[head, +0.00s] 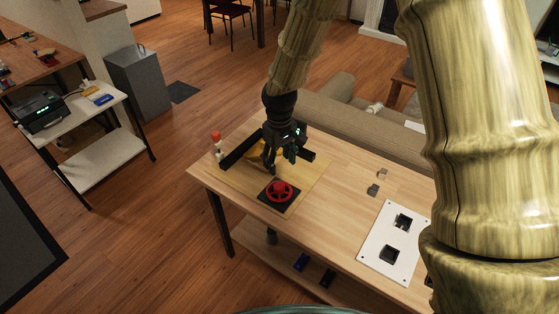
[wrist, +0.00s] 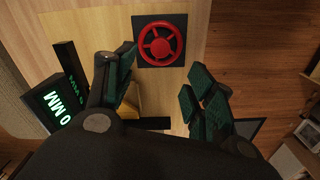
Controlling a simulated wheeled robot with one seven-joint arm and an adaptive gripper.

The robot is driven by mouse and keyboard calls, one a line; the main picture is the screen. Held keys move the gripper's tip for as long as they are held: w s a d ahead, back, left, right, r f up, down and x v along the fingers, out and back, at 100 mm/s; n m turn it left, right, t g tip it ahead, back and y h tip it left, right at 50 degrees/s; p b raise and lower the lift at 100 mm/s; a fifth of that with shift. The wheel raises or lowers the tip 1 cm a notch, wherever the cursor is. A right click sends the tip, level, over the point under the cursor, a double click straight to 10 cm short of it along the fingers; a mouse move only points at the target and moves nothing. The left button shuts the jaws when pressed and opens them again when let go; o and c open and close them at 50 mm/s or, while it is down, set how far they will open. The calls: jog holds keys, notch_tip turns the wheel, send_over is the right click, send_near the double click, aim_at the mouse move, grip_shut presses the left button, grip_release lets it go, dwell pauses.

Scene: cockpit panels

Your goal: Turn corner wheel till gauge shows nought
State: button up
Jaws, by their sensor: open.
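The red spoked wheel (head: 280,191) lies on a black square base at the front of a pale wooden board (head: 310,180). In the wrist view the wheel (wrist: 161,44) is just beyond my fingertips, with nothing gripping it. My gripper (head: 272,160) hangs over the board, behind the wheel in the head view. Its fingers (wrist: 158,75) are spread, empty and apart from the wheel. The gauge (wrist: 60,106), a dark block with green lit characters, is at the left of the wrist view. It appears to read "0 MM", seen turned. A yellow piece (wrist: 134,97) is partly hidden behind my fingers.
Dark bars (head: 240,149) stand on the board around the yellow piece. A white bottle with a red top (head: 216,143) stands at the board's left corner. A white panel (head: 372,262) with black sockets and small blocks (head: 373,190) lie to the right. A sofa (head: 345,125) is behind.

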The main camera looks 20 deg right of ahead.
aim_at(279, 185)
dwell(0.3)
jog(key=shift+w+d+f+m+b, duration=0.1)
jog(key=shift+f+m+b, duration=0.2)
jog(key=shift+f+m, duration=2.5)
jog(key=shift+w+f+m+b, duration=0.1)
jog(key=shift+f+m+b, duration=0.2)
jog(key=shift+f+m, duration=2.5)
jog(key=shift+f+n, duration=0.5)
jog(key=c, duration=1)
